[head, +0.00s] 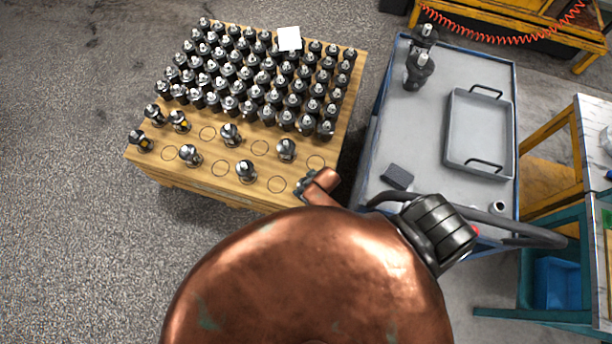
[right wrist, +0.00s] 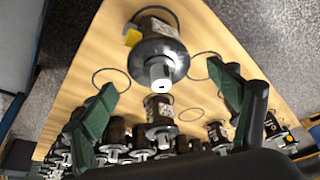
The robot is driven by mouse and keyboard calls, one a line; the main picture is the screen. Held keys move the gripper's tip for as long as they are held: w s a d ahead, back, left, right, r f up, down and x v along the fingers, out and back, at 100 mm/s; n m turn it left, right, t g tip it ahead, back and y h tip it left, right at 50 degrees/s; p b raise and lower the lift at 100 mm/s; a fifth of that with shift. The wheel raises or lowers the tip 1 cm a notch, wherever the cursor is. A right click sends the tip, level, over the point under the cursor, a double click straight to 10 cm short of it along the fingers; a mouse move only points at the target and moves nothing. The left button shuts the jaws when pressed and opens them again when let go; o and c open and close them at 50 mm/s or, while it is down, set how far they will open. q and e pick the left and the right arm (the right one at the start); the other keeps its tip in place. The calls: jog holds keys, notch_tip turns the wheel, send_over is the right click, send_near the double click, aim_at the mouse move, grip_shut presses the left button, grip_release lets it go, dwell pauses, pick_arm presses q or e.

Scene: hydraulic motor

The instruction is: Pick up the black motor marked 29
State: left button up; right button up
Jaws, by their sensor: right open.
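Many black motors with silver shafts stand upright on a wooden board (head: 213,177) in the head view. No number is readable, so I cannot tell which is marked 29. In the right wrist view a dark motor (right wrist: 160,55) with a pale shaft and a yellow patch stands on the board, ahead of my right gripper (right wrist: 168,95). Its green fingers are open and empty, one to each side below this motor in the picture, apart from it. My left gripper is not in view.
Tightly packed motors fill the board's back; the front has spaced motors and empty circles (head: 259,148). A white square (head: 289,39) is over the back rows. Right of the board, a blue-edged cart (head: 390,135) holds two motors (head: 418,69), a grey tray (head: 479,93) and a dark block (head: 397,176).

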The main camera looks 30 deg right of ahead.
jog(key=x, duration=0.2)
jog(key=shift+w+f, duration=0.1)
jog(key=shift+f, duration=0.2)
jog(key=shift+c, duration=0.5)
jog(key=c, duration=2.1)
jog(key=shift+w+r, duration=0.1)
jog(key=shift+r, duration=0.1)
